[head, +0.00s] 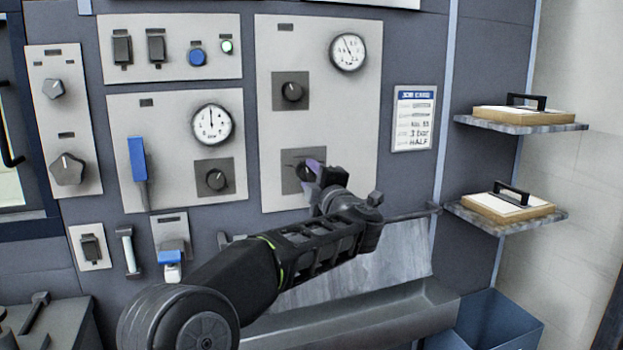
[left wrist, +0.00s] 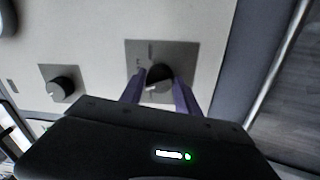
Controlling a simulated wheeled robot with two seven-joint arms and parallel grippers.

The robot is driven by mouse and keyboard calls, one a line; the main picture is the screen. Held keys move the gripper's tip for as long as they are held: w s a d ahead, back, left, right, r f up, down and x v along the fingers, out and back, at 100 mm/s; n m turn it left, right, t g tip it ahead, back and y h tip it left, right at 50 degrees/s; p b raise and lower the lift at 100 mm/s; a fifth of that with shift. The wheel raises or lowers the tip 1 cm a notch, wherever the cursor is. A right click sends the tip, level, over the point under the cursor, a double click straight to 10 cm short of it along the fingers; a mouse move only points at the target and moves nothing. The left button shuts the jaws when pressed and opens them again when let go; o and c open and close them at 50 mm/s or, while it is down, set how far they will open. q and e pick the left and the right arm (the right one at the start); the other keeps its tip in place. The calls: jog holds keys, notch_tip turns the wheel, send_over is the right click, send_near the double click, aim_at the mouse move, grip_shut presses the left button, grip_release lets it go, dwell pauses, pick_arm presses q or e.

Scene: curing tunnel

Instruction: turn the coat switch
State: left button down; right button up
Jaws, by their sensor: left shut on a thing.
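The switch is a dark round knob with a pale pointer on a grey square plate (head: 290,182), low on the right-hand white panel. In the head view my left gripper (head: 312,172) covers most of this knob. In the left wrist view the knob (left wrist: 159,76) sits between the two purple fingers of my left gripper (left wrist: 160,88), which is shut on it. Its label is too small to read. My right gripper is not in view.
A similar knob (head: 290,92) sits above on the same panel, below a gauge (head: 348,52). A job card (head: 414,118) hangs to the right. Two shelves (head: 520,122) with handled boards stick out further right. A grey trough (head: 365,318) runs below.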

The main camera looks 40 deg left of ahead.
pick_arm(q)
jog(key=c, duration=0.9)
grip_release()
jog(key=b+v, duration=0.1)
jog(key=v, duration=0.7)
jog(key=shift+w, duration=0.1)
